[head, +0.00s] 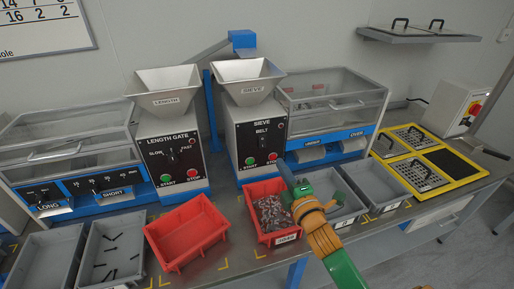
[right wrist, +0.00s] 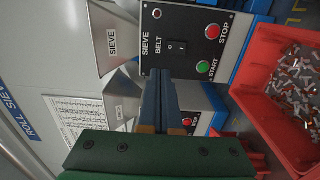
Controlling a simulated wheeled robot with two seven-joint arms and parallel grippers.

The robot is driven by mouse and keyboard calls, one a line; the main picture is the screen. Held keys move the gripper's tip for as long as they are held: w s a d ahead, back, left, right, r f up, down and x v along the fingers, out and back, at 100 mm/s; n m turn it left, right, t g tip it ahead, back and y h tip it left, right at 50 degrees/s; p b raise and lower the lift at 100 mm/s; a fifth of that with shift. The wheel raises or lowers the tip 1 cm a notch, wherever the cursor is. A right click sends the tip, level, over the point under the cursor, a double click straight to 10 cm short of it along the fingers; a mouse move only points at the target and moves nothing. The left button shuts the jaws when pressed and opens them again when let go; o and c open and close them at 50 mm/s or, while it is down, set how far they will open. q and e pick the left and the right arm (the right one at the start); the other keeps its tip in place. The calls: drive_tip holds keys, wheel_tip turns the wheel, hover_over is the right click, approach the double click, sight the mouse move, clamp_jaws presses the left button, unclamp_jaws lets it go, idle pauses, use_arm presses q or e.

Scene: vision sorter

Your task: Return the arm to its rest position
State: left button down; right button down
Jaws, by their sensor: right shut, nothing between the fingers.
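My right gripper (head: 286,174) is above the table, over the far right corner of the red bin full of small metal parts (head: 267,240). Its green and orange arm reaches in from the lower right. In the right wrist view the two dark blue fingers (right wrist: 160,100) lie together, shut and empty, pointing toward the sieve control panel (right wrist: 190,38). The fingers appear clear of the bin, whose red wall also shows in the right wrist view (right wrist: 262,115). My left gripper is not in view.
An empty red bin (head: 187,232) stands to the left. Grey bins (head: 52,258) line the front left, one holding dark pins. The length gate machine (head: 172,150) and sieve machine (head: 259,140) stand behind. A yellow-framed tray (head: 466,184) is at right. My arm hides part of the grey bins there.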

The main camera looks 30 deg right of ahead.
drive_tip(key=s+a+f+m+g+y, duration=0.1)
drive_tip(key=s+a+f+m+g, duration=0.25)
drive_tip(key=f, duration=0.25)
drive_tip(key=s+a+f+m+g, duration=0.2)
drive_tip(key=s+f+m+g, duration=0.15)
drive_tip(key=f, duration=0.25)
drive_tip(key=s+a+f+m+g+y, duration=0.25)
drive_tip(key=s+a+f+g, duration=0.2)
drive_tip(key=s, duration=0.25)
drive_tip(key=s+a+f+m+g+y, duration=0.1)
drive_tip(key=s+a+f+m+g, duration=0.3)
drive_tip(key=s, duration=0.4)
wheel_tip(320, 180, down, 15)
drive_tip(key=s, duration=0.2)
drive_tip(key=s+d+f+g, duration=0.1)
drive_tip(key=s+f, duration=0.9)
drive_tip(key=s, duration=0.2)
drive_tip(key=shift+d, duration=0.4)
drive_tip(key=shift+f+n+h, duration=0.1)
drive_tip(key=shift+n+h, duration=0.15)
